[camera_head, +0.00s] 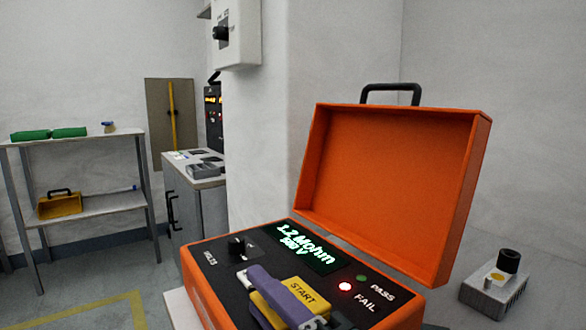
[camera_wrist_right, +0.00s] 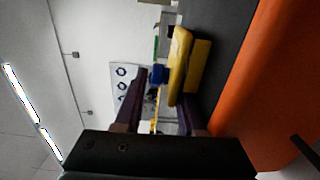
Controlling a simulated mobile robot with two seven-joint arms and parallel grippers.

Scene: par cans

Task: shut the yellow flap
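The yellow flap (camera_head: 302,292), lettered START, sits on the dark panel of the open orange tester case (camera_head: 212,290). In the right wrist view the yellow flap (camera_wrist_right: 179,66) shows as a rounded plate against a yellow block; how far it stands open I cannot tell. My right gripper (camera_head: 276,296) is over the panel, a purple finger crossing in front of the flap and hiding its left side. In the wrist view my right gripper (camera_wrist_right: 162,95) has its fingers apart, with the flap just beyond them; contact is unclear. My left gripper is out of view.
The case's raised orange lid (camera_head: 390,185) stands behind the panel. A black knob (camera_head: 236,247), a lit display (camera_head: 305,246) and a red FAIL lamp (camera_head: 345,287) are close by. A small grey box (camera_head: 494,292) with a black knob stands at the right.

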